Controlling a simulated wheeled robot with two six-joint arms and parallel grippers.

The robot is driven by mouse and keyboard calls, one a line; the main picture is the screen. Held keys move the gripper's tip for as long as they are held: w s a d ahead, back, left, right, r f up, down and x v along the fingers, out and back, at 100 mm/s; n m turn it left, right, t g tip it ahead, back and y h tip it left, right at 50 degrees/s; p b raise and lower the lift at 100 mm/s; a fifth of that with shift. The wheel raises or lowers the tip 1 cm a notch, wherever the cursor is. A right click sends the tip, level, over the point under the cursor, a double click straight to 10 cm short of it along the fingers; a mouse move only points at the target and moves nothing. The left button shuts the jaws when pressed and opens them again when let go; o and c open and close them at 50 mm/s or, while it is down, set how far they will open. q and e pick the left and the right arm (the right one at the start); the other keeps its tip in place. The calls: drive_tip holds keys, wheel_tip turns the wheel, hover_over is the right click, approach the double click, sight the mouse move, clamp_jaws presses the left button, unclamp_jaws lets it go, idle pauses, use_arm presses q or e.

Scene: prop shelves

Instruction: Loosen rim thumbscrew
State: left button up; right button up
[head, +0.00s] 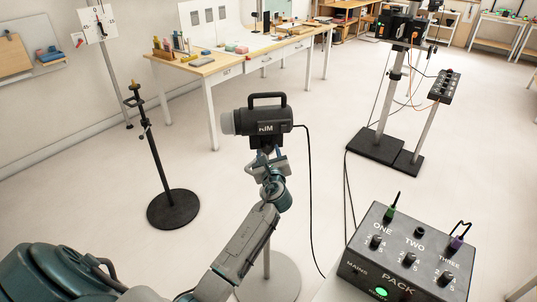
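The rim lamp (264,122) is a black cylinder with a top handle, a pale front facing left and lettering that looks like "RIM" on its side. It sits on a pale stand with a round base (268,284). My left gripper (265,154) is right below the lamp body, at its mount. The fingers are small and overlap the mount, so I cannot tell whether they touch it or are shut on anything. The thumbscrew cannot be made out; the gripper covers that spot. My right gripper is not in view.
A black cable (309,200) hangs from the lamp to the floor. The power pack (408,252) with knobs and plugs is at lower right. A bare black stand (160,160) is at left, a workbench (235,60) behind. More equipment stands (380,145) are at right. Open floor lies between.

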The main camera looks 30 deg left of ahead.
use_arm(q)
drive_tip(key=c, duration=0.7)
drive_tip(key=shift+c, duration=0.3)
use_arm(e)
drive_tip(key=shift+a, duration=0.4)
use_arm(q)
drive_tip(key=shift+f, duration=0.1)
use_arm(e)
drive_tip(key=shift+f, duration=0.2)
